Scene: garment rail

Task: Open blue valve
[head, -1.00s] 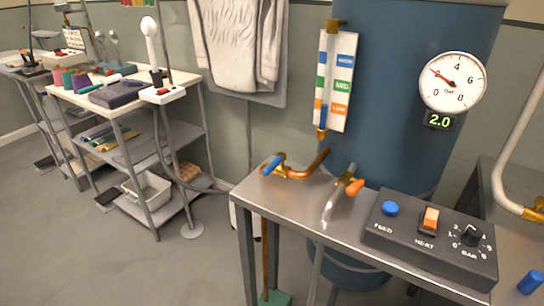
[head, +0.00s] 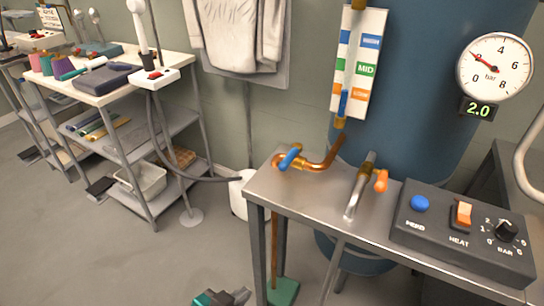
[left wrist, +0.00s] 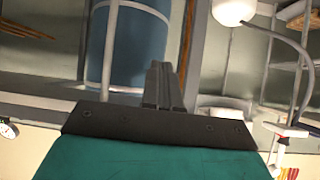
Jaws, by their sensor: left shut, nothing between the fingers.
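The blue valve (head: 290,157) is a blue lever on a brass body with a copper pipe, at the left end of the metal bench. An orange-handled valve (head: 381,181) on a steel spout sits to its right. My left gripper (head: 243,296) shows at the bottom edge of the head view, below and left of the bench and well apart from the blue valve. Its fingers (left wrist: 165,86) are together and empty in the left wrist view. The blue valve cannot be made out there. My right gripper is not in view.
A control box (head: 462,232) stands on the bench's right part. Behind is a blue tank with a level gauge (head: 359,65) and a dial (head: 495,67) above a 2.0 display. A cluttered white table (head: 108,84) stands at left.

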